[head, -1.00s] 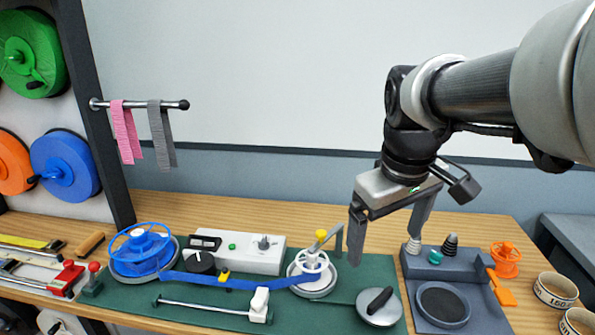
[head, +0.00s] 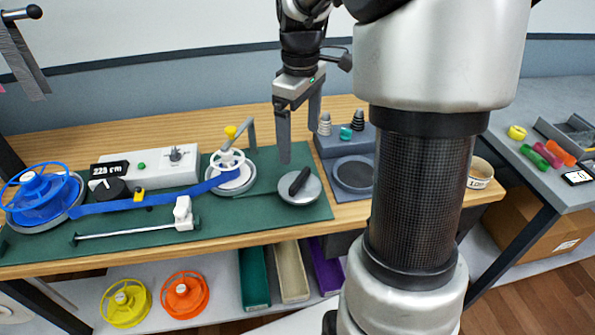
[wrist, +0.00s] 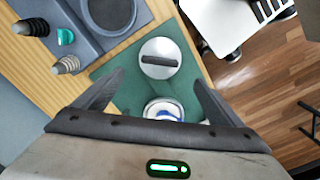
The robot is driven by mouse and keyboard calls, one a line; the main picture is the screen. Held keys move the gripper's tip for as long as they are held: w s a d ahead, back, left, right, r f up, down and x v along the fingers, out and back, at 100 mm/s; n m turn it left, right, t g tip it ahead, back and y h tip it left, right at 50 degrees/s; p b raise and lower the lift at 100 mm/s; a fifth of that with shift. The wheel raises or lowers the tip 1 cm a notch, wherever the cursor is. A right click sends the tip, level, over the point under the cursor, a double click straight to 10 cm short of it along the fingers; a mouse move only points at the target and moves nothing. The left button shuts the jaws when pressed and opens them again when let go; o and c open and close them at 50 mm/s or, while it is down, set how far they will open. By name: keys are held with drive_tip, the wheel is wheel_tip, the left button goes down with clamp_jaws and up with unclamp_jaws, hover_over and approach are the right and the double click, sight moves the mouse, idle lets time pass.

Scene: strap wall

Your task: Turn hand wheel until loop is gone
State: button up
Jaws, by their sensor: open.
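The white hand wheel (head: 228,162) with a yellow knob (head: 231,132) sits on a round base on the green mat. A blue strap (head: 150,199) runs from the blue reel (head: 43,196) at the left, past a yellow clip (head: 139,195), to the wheel. I cannot make out a clear loop in it. My gripper (head: 299,140) is open and empty, pointing down, right of the wheel and apart from it. In the wrist view the fingers (wrist: 158,80) are spread; a white round part with some blue (wrist: 163,109), probably the wheel, is partly hidden by the gripper body.
A grey disc with a black handle (head: 299,187) lies right of the wheel, near my gripper. A bent grey post (head: 251,133) stands beside the wheel. A control box (head: 150,165) with a display stands behind the strap. A grey block (head: 352,174) with cones is farther right.

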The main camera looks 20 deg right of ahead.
sight(300, 177)
wheel_tip(300, 177, down, 12)
drive_tip(key=shift+r+b, duration=0.25)
drive_tip(key=shift+b, duration=0.7)
drive_tip(key=c, duration=1.1)
drive_tip(key=shift+o, duration=0.2)
drive_tip(key=shift+m, duration=0.3)
drive_tip(key=m+p, duration=0.1)
drive_tip(key=m, duration=0.1)
drive_tip(key=shift+r+m, duration=0.1)
drive_tip(key=shift+m, duration=0.3)
drive_tip(key=shift+m+p, duration=0.45)
drive_tip(key=shift+m, duration=1.65)
